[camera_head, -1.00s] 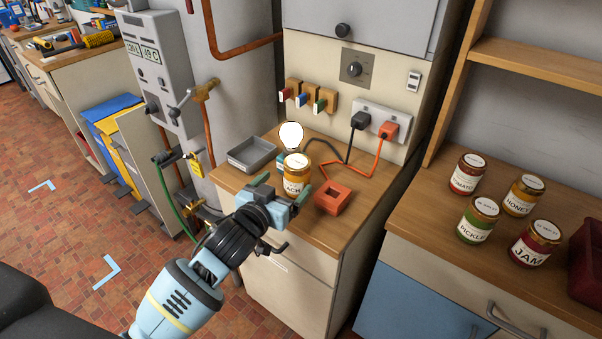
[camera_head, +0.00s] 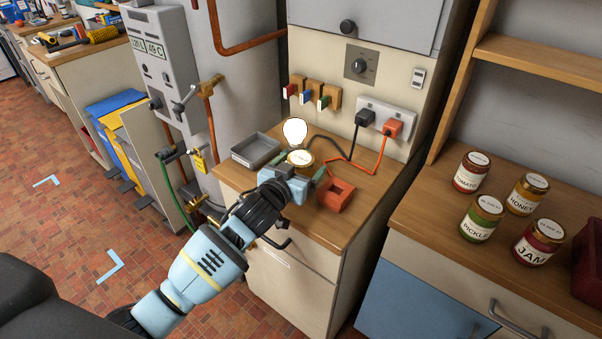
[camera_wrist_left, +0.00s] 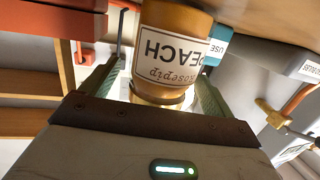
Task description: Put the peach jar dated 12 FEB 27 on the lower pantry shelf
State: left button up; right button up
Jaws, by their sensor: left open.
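The peach jar (camera_head: 300,156) stands on the wooden top of the small cabinet. Its gold lid shows in the head view; the date on it is not legible. In the left wrist view the jar (camera_wrist_left: 172,48) appears upside down, with its PEACH label facing the camera. My left gripper (camera_head: 296,171) is open at the jar, its fingers on either side of it. It hides the jar's lower part in the head view. A wooden shelf board (camera_head: 540,65) is at the upper right, above a counter (camera_head: 425,205). My right gripper is not in view.
A grey tray (camera_head: 256,150) lies left of the jar, and an orange-red square block (camera_head: 336,195) close on its right. Cables run to wall plugs behind. Tomato (camera_head: 471,172), honey (camera_head: 527,194), pickle (camera_head: 481,219) and jam (camera_head: 538,242) jars stand on the right counter.

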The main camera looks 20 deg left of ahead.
aim_at(301, 158)
pick_arm(q)
jog(key=shift+w+d, duration=0.1)
jog(key=shift+w, duration=0.25)
jog(key=c, duration=1.4)
jog(key=shift+r, duration=0.3)
jog(key=shift+c, duration=0.4)
notch_tip(301, 158, up, 4)
jog(key=shift+f, duration=0.25)
jog(key=s+a, duration=0.2)
jog(key=s, duration=0.5)
jog(key=s+a, duration=0.3)
jog(key=s, duration=0.5)
jog(key=shift+a+r, duration=0.3)
jog(key=shift+r, duration=0.15)
